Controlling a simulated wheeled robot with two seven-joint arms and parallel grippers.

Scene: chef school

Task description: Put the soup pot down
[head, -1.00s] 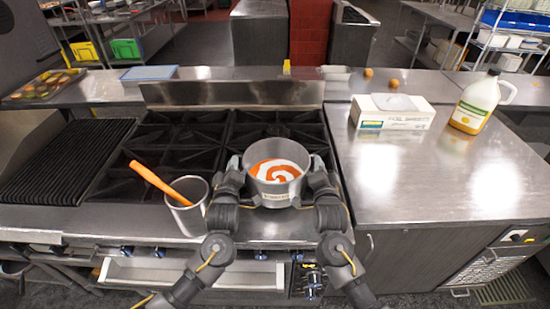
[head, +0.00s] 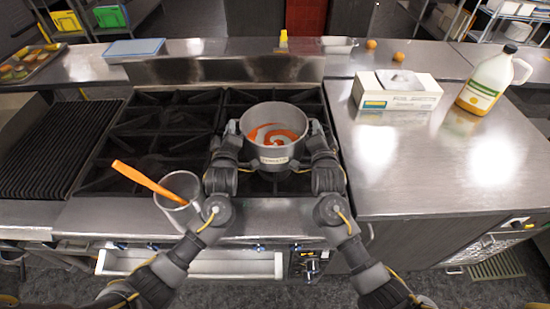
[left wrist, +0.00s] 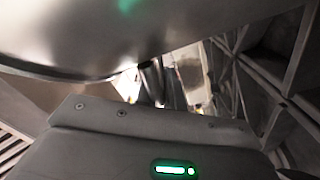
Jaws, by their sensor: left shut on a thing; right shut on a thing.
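The soup pot (head: 272,152) is grey metal with a white and orange swirl of soup inside. It is upright over the front right part of the stove (head: 165,135) in the head view. I cannot tell whether its base touches the grates. My left gripper (head: 233,128) is shut on the pot's left side and my right gripper (head: 315,128) is shut on its right side. The fingertips are mostly hidden by the wrists. In the left wrist view the pot's shiny curved wall (left wrist: 90,35) fills the upper left, with my gripper body below it.
A metal container (head: 178,205) with an orange-handled utensil (head: 145,180) stands on the stove's front ledge, left of my left arm. A flat grill (head: 60,145) lies further left. On the right counter (head: 440,170) are a white box (head: 400,92) and a jug (head: 490,82).

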